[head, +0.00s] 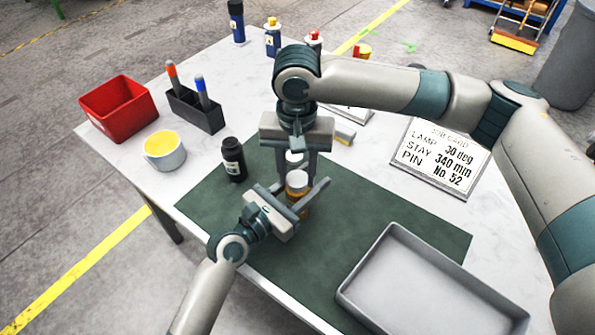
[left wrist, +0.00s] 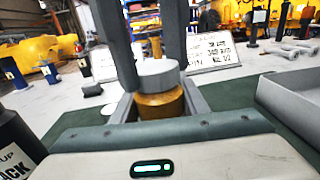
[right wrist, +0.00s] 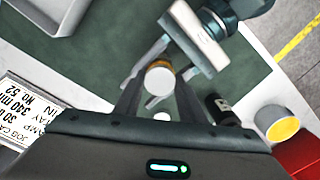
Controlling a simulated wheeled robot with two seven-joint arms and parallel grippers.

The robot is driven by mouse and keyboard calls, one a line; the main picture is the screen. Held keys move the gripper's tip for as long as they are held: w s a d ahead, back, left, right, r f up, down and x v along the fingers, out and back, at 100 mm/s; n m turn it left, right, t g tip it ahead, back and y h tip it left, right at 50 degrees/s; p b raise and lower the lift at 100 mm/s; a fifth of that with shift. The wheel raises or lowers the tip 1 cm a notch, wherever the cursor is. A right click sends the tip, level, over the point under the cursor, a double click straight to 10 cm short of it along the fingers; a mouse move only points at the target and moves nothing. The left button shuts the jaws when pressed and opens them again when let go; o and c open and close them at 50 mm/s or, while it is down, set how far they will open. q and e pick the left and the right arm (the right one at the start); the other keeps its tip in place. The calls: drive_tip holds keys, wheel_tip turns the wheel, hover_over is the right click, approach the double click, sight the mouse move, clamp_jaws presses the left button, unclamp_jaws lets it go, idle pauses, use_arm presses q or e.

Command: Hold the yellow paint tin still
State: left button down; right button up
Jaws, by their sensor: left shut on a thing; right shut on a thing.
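The yellow paint tin (head: 298,205), amber-yellow with a pale round lid (head: 297,181), stands upright on the green mat (head: 400,228). My left gripper (head: 302,200) is shut on its body from the front left. In the left wrist view the tin (left wrist: 160,104) sits between the left fingers. My right gripper (head: 298,178) comes down from above, its fingers shut on either side of the lid. The lid also shows from above in the right wrist view (right wrist: 160,80). The fingers hide much of the tin's sides.
A black bottle (head: 233,160) stands close on the left, beside a yellow-filled cup (head: 164,150), pen holder (head: 195,109) and red bin (head: 118,107). A grey tray (head: 430,285) lies at front right, a job card (head: 440,158) behind it. A small white disc (right wrist: 162,116) lies near the tin.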

drive_tip(key=m, duration=0.4)
drive_tip(key=shift+m, duration=0.4)
drive_tip(key=m, duration=0.9)
drive_tip(key=shift+w, duration=0.15)
drive_tip(key=o, duration=1)
drive_tip(key=shift+r, duration=0.1)
drive_tip(key=shift+r, duration=2.15)
